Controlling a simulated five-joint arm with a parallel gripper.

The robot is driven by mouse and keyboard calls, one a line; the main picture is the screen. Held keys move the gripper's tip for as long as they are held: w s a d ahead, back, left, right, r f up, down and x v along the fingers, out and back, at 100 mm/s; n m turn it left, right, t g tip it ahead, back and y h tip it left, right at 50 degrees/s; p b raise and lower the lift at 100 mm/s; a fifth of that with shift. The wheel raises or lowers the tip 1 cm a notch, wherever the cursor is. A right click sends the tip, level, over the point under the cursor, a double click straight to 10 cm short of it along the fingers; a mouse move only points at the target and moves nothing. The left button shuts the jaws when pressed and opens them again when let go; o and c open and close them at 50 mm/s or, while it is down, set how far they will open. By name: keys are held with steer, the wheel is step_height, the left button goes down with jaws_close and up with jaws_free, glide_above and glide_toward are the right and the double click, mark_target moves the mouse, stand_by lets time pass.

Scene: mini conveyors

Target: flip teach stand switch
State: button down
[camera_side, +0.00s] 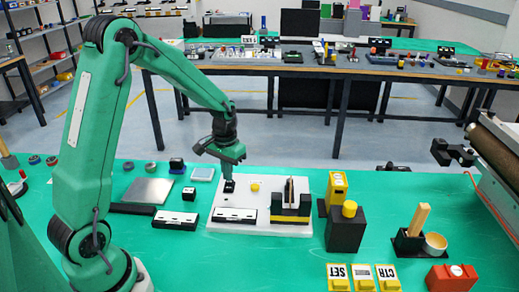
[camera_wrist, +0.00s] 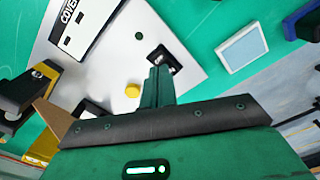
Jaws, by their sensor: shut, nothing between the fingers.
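The teach stand is a white plate (camera_side: 243,213) on the green table. A small black switch (camera_side: 229,186) sits near its back left corner; in the wrist view the switch (camera_wrist: 164,60) shows just beyond my fingertips. A yellow button (camera_side: 255,187) stands beside it on the plate, also seen in the wrist view (camera_wrist: 133,90). My gripper (camera_side: 229,172) points down, shut and empty, with its tips at or just above the switch. Whether they touch it, and which way the switch is thrown, I cannot tell.
A black-and-yellow block (camera_side: 290,207) stands on the plate's right side, and a black label strip (camera_side: 235,216) lies at its front. A black box with a yellow knob (camera_side: 346,228) stands to the right. A light tray (camera_side: 202,174) lies behind left.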

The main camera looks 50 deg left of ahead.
mark_target(228, 187)
step_height(228, 187, up, 4)
steer(key=shift+r, duration=0.1)
stand_by(0.6)
steer(key=s+d+r+m+t, duration=0.1)
steer(key=s+d+r+t, duration=0.1)
steer(key=s+d+r, duration=0.4)
steer(key=s+d+r+m+t, duration=0.2)
steer(key=s+d+r, duration=0.4)
steer(key=s, duration=0.5)
steer(key=shift+s+r+t, duration=0.4)
steer(key=shift+r+t, duration=0.4)
steer(key=shift+r, duration=0.4)
stand_by(0.4)
